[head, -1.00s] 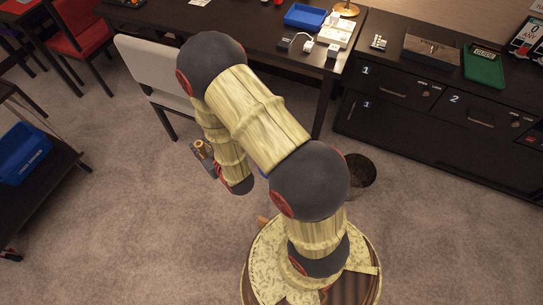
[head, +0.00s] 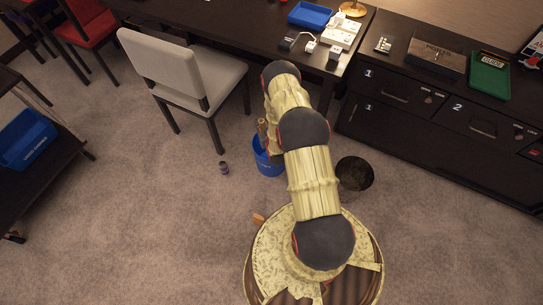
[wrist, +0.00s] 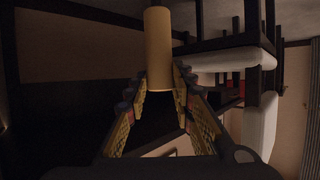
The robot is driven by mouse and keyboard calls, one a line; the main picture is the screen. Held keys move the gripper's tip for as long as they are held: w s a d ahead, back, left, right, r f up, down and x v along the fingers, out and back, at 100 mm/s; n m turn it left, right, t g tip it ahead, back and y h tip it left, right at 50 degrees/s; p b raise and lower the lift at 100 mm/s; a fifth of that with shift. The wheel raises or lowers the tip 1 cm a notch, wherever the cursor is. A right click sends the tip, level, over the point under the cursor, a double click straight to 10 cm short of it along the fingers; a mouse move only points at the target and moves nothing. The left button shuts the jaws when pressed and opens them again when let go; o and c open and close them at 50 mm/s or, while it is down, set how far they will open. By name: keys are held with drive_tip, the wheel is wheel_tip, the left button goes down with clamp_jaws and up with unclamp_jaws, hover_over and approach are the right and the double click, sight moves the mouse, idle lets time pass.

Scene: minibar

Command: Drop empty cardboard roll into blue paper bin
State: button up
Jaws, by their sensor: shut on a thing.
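The tan cardboard roll (wrist: 158,40) is held between the two fingers of my gripper (wrist: 160,80) in the wrist view. The roll (head: 262,127) also shows in the head view as a small brown tube left of my arm. The blue paper bin (head: 264,168) stands on the carpet and is partly hidden behind my arm. In the head view the roll appears just above the bin's upper edge. My gripper is mostly hidden by the arm there, so its height over the bin is unclear.
A dark round bin (head: 355,174) stands right of my arm. A small purple object (head: 224,168) lies on the carpet left of the blue bin. A white chair (head: 180,75) stands at the desk. A drawer cabinet (head: 450,125) fills the right.

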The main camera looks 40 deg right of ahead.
drive_tip(key=s+d+f+b, duration=0.1)
drive_tip(key=d+f, duration=0.1)
drive_tip(key=f, duration=0.4)
drive_tip(key=s+d+f+m+h+b, duration=0.1)
drive_tip(key=s+d+f+b, duration=0.1)
drive_tip(key=f, duration=0.4)
drive_tip(key=shift+s+d+f, duration=0.15)
drive_tip(key=shift+d+f, duration=0.05)
drive_tip(key=shift+d, duration=0.65)
drive_tip(key=o, duration=0.9)
drive_tip(key=shift+c, duration=0.2)
drive_tip(key=shift+g, duration=0.3)
